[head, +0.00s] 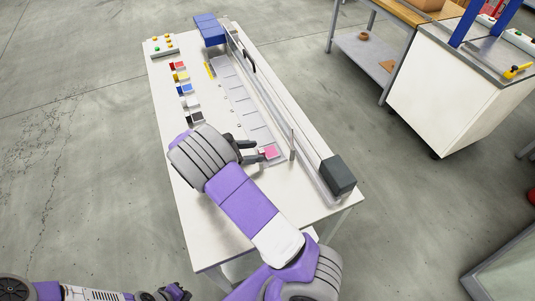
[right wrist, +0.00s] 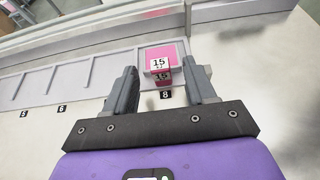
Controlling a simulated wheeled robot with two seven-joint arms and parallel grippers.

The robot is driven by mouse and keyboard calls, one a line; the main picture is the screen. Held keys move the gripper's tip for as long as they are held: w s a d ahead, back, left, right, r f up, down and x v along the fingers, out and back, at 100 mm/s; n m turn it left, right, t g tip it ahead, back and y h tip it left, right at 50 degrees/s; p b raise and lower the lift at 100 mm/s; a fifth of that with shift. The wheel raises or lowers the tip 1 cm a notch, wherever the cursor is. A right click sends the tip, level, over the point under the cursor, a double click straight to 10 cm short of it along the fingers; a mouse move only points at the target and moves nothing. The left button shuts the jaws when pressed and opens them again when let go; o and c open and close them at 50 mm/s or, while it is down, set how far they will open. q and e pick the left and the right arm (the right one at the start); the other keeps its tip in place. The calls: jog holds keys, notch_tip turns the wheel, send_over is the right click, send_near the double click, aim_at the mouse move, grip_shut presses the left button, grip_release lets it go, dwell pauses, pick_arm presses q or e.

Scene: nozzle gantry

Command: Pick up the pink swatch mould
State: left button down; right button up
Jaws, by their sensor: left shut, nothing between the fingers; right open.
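The pink swatch mould (right wrist: 162,72) is a small block with white "15" labels. In the right wrist view it stands in front of a pink square in the tray slot marked 8. It also shows pink in the head view (head: 271,152), at the near end of the slotted tray. My right gripper (right wrist: 165,82) is open, its fingers on either side of the mould. Contact with it cannot be told. In the head view my right gripper (head: 259,151) reaches in low over the table. My left gripper (head: 176,292) is shut and empty at the bottom edge, away from the table.
The slotted tray (head: 240,103) runs along the white table beside a long rail (head: 275,100) with a dark end block (head: 338,175). Several coloured swatches (head: 184,89) line the left side. A blue box (head: 209,28) and button panel (head: 161,45) are at the far end.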

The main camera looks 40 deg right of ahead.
jog(key=shift+s+d+f, duration=0.1)
jog(key=shift+d+f, duration=0.05)
jog(key=shift+d, duration=0.15)
jog(key=shift+c, duration=0.4)
grip_shut()
